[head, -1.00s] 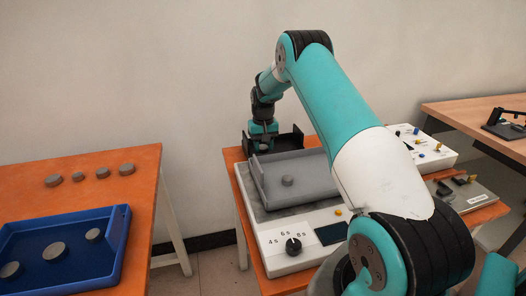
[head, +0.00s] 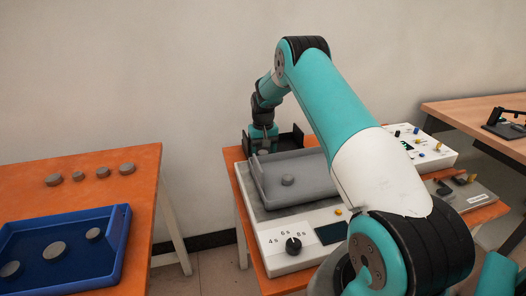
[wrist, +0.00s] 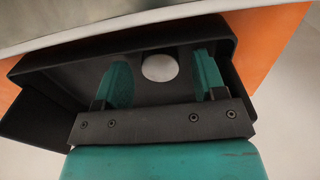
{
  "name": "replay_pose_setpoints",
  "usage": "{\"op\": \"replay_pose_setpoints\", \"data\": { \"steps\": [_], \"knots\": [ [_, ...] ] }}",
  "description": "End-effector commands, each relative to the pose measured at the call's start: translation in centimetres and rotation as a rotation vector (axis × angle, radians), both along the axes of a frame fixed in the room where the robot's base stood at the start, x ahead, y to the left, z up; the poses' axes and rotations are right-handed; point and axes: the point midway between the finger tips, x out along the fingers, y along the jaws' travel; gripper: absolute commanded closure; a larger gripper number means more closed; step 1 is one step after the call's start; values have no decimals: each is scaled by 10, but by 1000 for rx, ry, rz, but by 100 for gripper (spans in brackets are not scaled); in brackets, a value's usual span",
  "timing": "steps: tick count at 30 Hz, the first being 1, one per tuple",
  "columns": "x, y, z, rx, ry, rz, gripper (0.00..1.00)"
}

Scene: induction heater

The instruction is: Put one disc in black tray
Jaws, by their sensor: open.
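The black tray (head: 292,140) stands behind the heater on the orange table and fills much of the wrist view (wrist: 60,75). My gripper (wrist: 161,72) is open above the tray, its two teal fingers apart. A light grey disc (wrist: 160,67) shows in the tray between the fingers, with a gap on each side. In the head view, my gripper (head: 262,149) reaches down at the tray's left part, and the tray's inside is hidden.
The blue tray (head: 122,250) on the left table holds discs, such as one grey disc (head: 53,250). Several more discs (head: 103,173) stand in a row behind it. The heater has a dial (head: 293,244) at its front. A wall is close behind the black tray.

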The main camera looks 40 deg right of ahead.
Motion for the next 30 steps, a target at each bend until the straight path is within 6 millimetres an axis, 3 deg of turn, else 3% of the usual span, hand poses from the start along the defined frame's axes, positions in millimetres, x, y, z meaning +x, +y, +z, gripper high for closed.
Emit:
{"op": "replay_pose_setpoints", "data": {
  "steps": [12,20,23,25,28,30],
  "knots": [
    [1,0,86,-2,-5,0,36],
    [1,4,117,1,-4,9,36],
    [-1,33,136,7,-16,68,36],
    [-7,73,157,18,-36,151,36],
    [-34,151,191,51,-70,315,36],
    [-68,208,212,81,-97,442,36]
  ]
}}
